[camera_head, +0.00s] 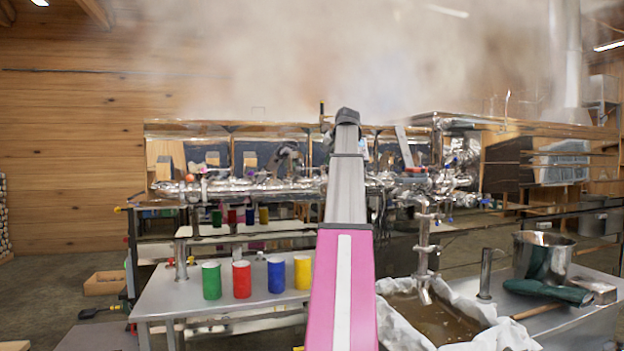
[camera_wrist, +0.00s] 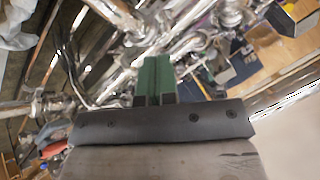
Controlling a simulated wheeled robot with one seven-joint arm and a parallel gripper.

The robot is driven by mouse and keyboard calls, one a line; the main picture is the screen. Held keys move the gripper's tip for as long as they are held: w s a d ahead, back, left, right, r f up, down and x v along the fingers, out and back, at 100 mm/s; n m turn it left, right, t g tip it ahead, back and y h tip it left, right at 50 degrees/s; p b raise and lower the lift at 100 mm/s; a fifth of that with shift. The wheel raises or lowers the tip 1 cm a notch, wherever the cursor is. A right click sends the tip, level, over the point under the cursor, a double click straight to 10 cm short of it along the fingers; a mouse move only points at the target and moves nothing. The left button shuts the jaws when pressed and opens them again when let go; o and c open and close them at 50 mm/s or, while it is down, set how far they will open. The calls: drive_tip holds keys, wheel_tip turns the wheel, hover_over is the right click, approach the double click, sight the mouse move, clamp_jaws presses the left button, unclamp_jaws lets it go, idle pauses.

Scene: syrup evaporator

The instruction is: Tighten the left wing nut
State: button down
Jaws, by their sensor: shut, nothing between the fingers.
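In the wrist view my gripper (camera_wrist: 156,72) shows as two green fingers pressed together, with nothing between them. The fingers point at shiny steel pipework (camera_wrist: 125,75), with clamps and fittings around them. The left wing nut is too small and blurred to pick out in either view. In the head view my pink and grey arm reaches forward to the evaporator's pipework (camera_head: 250,188). My gripper cannot be made out there. I cannot tell whether the fingers touch the pipework.
Green (camera_head: 211,281), red (camera_head: 241,279), blue (camera_head: 276,275) and yellow (camera_head: 302,272) cups stand on a steel table at the front. A cloth-lined basin (camera_head: 470,325) of brown liquid and a steel pot (camera_head: 541,256) are at right. Steam hangs above the evaporator.

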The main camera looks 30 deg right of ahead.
sight(315, 187)
drive_tip(key=x, duration=1)
